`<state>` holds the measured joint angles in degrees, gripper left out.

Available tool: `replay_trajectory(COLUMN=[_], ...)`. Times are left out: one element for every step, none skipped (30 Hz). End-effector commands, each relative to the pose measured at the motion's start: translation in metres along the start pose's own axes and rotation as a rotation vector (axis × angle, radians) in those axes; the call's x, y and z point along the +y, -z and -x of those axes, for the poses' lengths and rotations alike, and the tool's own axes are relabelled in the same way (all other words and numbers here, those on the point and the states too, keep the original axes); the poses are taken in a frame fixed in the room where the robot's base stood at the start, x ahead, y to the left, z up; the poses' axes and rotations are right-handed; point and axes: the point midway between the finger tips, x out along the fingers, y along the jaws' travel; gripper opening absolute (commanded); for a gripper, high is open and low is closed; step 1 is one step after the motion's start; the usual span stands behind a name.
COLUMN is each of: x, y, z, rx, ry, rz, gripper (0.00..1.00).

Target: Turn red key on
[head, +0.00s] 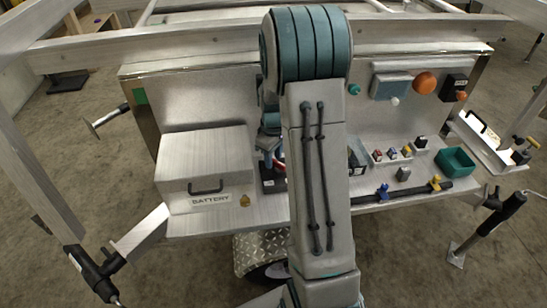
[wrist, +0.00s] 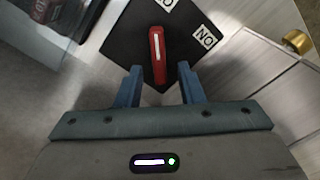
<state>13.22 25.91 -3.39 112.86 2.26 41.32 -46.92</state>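The red key (wrist: 157,58) is a slim red handle with a white stripe, set on a black square plate (wrist: 122,42) in the wrist view. It points nearly straight up and down in that picture. A white label (wrist: 205,39) with the letters of ON, seen rotated, lies to the right of the key; another label at the top edge is cut off. My gripper (wrist: 160,76) is open, with one blue finger on each side of the key's near end and gaps showing. In the head view my arm hides most of this spot; the plate's edge (head: 272,186) shows.
A metal box marked BATTERY (head: 205,165) with a black handle stands left of the plate, with a brass fitting (head: 245,200) at its corner. Right of my arm are a green tray (head: 456,161), small coloured parts and a wall panel with an orange knob (head: 424,83).

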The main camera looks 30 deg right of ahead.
Motion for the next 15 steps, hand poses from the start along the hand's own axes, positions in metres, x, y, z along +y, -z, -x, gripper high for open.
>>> replay_trajectory(x=[-0.0001, -0.0001, -0.0001, -0.0001, -0.0001, -0.0001, -0.0001, -0.0001, -0.0002, -0.0001, -0.0002, -0.0001, -0.0002, -0.0002, -0.0002], y=[0.0000, 0.0000, 0.0000, 0.0000, 0.0001, 0.0001, 0.0001, 0.0001, 0.0001, 0.0001, 0.0001, 0.0001, 0.0002, 0.0002, 0.0002], z=[-0.0030, -0.0041, -0.0052, -0.0056, -0.0059, -0.0060, -0.0059, -0.0059, -0.0058, -0.0058, -0.0057, -0.0057, -0.0057, -0.0056, -0.0056], rx=[0.000, 0.000, 0.000, 0.000, 0.000, 0.000, 0.000, 0.000, 0.000, 0.000, 0.000, 0.000, 0.000, 0.000, 0.000], ry=[0.000, 0.000, 0.000, 0.000, 0.000, 0.000, 0.000, 0.000, 0.000, 0.000, 0.000, 0.000, 0.000, 0.000, 0.000], rz=[0.000, 0.000, 0.000, 0.000, 0.000, 0.000, 0.000, 0.000, 0.000, 0.000, 0.000, 0.000, 0.000, 0.000, 0.000], gripper=[0.35, 0.35, 0.35, 0.35, 0.35, 0.35, 0.35, 0.35, 0.35, 0.35, 0.35, 0.23, 0.15, 0.07, 0.00])
